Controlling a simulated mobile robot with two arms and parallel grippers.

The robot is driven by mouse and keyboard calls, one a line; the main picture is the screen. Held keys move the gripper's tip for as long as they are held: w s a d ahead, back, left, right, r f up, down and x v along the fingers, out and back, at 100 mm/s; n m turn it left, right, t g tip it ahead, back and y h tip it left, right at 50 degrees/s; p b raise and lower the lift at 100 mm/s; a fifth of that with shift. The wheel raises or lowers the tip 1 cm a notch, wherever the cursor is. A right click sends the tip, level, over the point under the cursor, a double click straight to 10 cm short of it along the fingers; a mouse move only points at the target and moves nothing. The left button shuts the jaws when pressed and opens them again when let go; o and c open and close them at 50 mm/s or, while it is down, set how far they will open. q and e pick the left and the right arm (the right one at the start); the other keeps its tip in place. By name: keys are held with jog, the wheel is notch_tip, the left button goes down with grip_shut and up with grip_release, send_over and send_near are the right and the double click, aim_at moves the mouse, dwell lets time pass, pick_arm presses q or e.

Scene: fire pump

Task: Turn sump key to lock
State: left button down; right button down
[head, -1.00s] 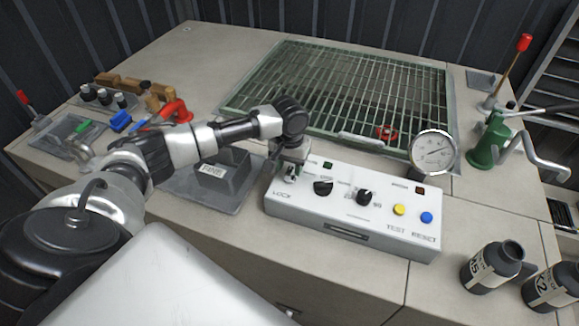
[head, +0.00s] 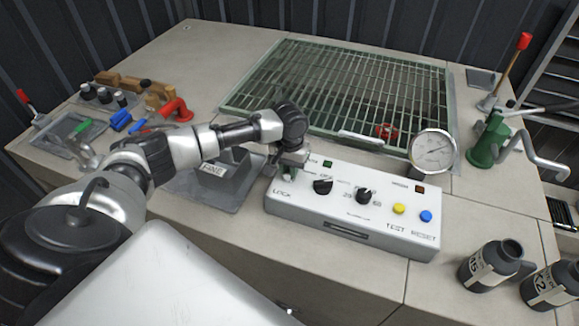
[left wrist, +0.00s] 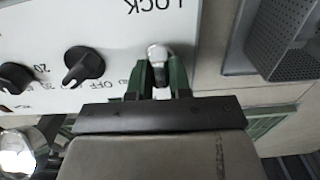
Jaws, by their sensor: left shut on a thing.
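A white control box (head: 350,237) stands on the bench in the head view, with the word LOCK at its left end. My left gripper (head: 290,170) is over that left end. In the left wrist view its green fingers (left wrist: 161,75) are shut on the silver sump key (left wrist: 157,52), just beside the word LOCK. Only the rounded metal end of the key shows between the fingers; in the head view the gripper hides it. My right gripper is in neither view.
The box also has black knobs (head: 323,186), a yellow button (head: 399,208) and a blue button (head: 426,216). A gauge (head: 433,152) stands behind it. A grated sump (head: 350,85) lies beyond. A block marked FINE (head: 213,170) sits left. Dark bottles (head: 490,266) stand right.

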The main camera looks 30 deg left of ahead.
pick_arm(q)
jog(key=shift+r+m+p, duration=0.15)
jog(key=shift+m+p, duration=0.45)
jog(key=shift+p, duration=0.1)
jog(key=shift+m+p, duration=1.05)
jog(key=shift+m, duration=0.15)
jog(key=m+p, duration=0.2)
jog(key=m, duration=0.1)
jog(key=shift+m, duration=0.3)
jog(key=m, duration=0.2)
jog(key=shift+m+p, duration=0.4)
jog(key=m, duration=0.2)
jog(key=shift+m+p, duration=0.3)
jog(key=m, duration=0.5)
jog(key=c, duration=1)
grip_release()
jog(key=shift+c, duration=0.2)
